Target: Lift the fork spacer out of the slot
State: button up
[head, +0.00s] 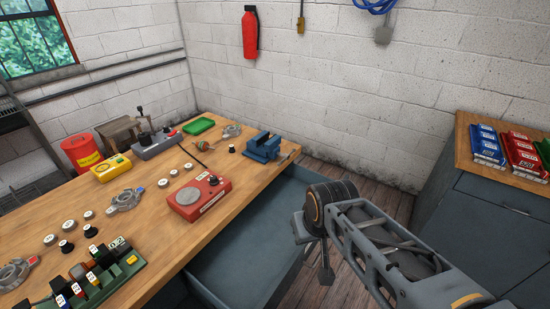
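My gripper (324,264) hangs below the dark round joint of my arm, in front of the workbench's right edge and over the floor. It is small and partly hidden, so I cannot tell whether its fingers are open or shut. No object shows in it. I cannot pick out the fork spacer or its slot for certain. A green rack (128,268) at the lower left of the bench holds several coloured, labelled pieces standing upright. My gripper is well to the right of this rack and apart from it.
The wooden workbench (150,245) carries a red device (199,197), a blue vise (263,147), a yellow meter (111,167), a green tray (198,126), and several small round parts. A drawer (245,240) is open below the bench. A side cabinet (470,205) with coloured boxes stands right.

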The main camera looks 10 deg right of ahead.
aim_at(94, 249)
jog(key=u, duration=2.1)
jog(key=k, duration=0.5)
jog(key=u, duration=1.1)
jog(key=i, duration=0.9)
jog(key=z, duration=0.8)
jog(key=i, duration=0.7)
jog(key=z, duration=0.7)
